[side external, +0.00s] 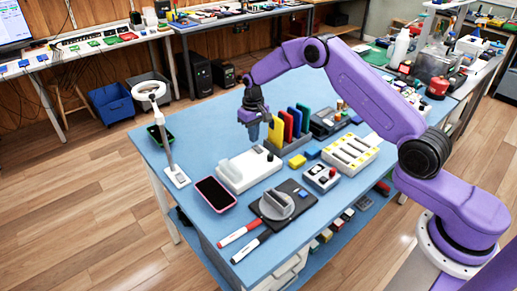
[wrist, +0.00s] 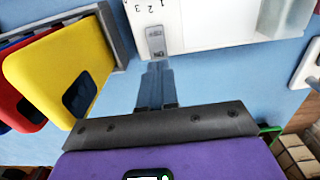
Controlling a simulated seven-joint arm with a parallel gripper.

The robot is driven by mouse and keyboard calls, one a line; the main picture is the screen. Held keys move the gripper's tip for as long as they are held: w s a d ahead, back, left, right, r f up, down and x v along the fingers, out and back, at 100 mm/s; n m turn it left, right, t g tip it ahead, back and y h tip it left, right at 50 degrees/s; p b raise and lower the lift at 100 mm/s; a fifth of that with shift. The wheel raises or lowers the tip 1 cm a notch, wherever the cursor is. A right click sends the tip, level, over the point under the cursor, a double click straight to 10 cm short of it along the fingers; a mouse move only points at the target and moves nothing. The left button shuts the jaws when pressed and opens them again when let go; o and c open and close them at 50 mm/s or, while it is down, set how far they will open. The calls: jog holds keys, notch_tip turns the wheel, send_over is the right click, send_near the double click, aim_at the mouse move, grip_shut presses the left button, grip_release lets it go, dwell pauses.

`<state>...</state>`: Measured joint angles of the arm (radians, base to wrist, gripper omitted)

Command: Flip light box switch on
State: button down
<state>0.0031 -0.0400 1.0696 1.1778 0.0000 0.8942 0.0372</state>
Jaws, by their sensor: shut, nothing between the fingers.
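A white box (side external: 250,172), which looks like the light box, lies on the blue table with a raised pale block on it. In the wrist view its white top (wrist: 205,25) carries the marks 1, 2, 3, and a translucent block (wrist: 285,18) stands at the right. A small grey metal plate (wrist: 155,42) on its near edge looks like the switch; its on or off position is too small to tell. My gripper (side external: 254,138) is shut and empty, pointing down by the box's far side. In the wrist view its fingertips (wrist: 158,66) are just below the plate; I cannot tell whether they touch.
A rack holds upright yellow (side external: 274,132), red (side external: 287,125) and blue panels beside my gripper. A lamp (side external: 166,140) stands at the left edge. A pink-edged phone (side external: 216,194), a dark pad (side external: 295,199) and markers (side external: 239,233) lie in front. Bare table shows left of the box.

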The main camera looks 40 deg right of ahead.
jog(key=shift+f, duration=1)
dwell(1.0)
notch_tip(320, 180, up, 7)
dwell(0.9)
jog(key=s+a+r+n, duration=0.3)
jog(key=s+a+r, duration=0.3)
jog(key=s, duration=0.4)
jog(key=s+a+r+n, duration=0.3)
jog(key=s+a+r, duration=0.3)
jog(key=s, duration=0.3)
jog(key=s+d+n, duration=0.3)
jog(key=s+d, duration=0.1)
jog(key=s, duration=0.9)
jog(key=s+d+r+n, duration=0.1)
jog(key=s+d+n, duration=0.2)
jog(key=s, duration=1.1)
jog(key=shift+s+d+n, duration=0.25)
jog(key=shift+d+n, duration=0.05)
jog(key=shift+d, duration=0.45)
